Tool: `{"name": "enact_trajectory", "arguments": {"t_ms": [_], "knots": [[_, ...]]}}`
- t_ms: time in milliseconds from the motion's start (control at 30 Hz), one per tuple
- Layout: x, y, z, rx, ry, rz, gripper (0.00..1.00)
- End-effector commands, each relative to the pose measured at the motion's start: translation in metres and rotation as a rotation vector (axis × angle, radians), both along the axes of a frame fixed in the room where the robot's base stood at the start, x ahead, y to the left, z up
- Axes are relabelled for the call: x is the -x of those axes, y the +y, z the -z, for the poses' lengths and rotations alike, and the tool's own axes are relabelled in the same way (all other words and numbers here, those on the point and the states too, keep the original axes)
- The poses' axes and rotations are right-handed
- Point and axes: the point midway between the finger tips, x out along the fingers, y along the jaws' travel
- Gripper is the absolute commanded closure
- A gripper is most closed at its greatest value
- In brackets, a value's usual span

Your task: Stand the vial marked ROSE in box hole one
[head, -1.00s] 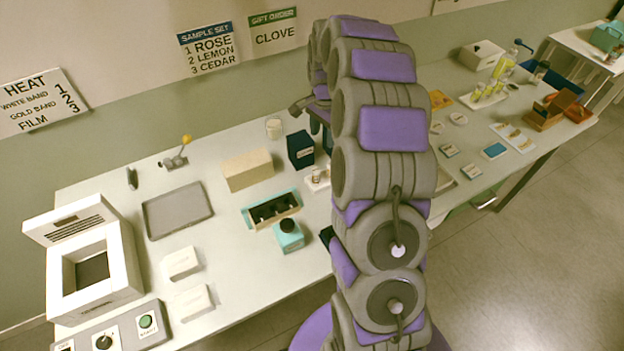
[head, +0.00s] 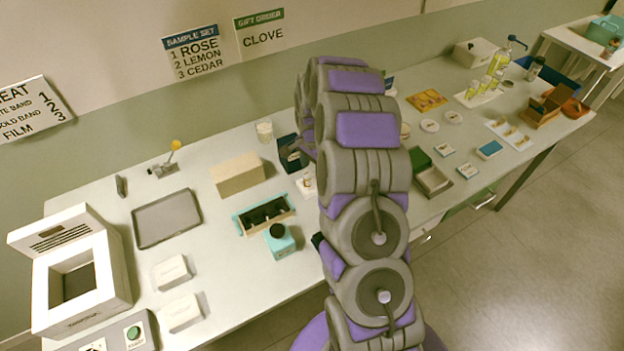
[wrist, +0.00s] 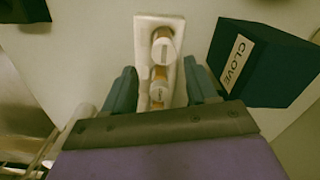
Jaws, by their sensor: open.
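In the wrist view, my gripper (wrist: 162,88) is open, its two dark fingers on either side of a white rack (wrist: 146,28). The rack holds a far vial (wrist: 162,46) and a nearer vial (wrist: 157,92), which is between the fingers. Both have pale tops and amber glass; their labels are too small to read, so I cannot tell which is ROSE.
A dark blue box marked CLOVE (wrist: 262,62) stands close right of the rack. In the head view, a teal bottle (head: 281,241) with a black cap is before the teal box. A tan block (head: 238,175) and a grey tray (head: 167,218) lie further left.

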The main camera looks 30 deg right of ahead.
Motion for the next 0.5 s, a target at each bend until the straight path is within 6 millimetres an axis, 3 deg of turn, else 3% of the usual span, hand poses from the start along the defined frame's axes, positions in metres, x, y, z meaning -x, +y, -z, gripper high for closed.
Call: {"name": "enact_trajectory", "arguments": {"t_ms": [100, 233, 500], "knots": [[-0.001, 0.009, 0.02, 0.005, 0.005, -0.005, 0.43], [-0.002, 0.008, 0.037, 0.003, 0.002, -0.003, 0.43], [-0.003, -0.004, 0.041, -0.007, -0.002, -0.002, 0.43]]}}
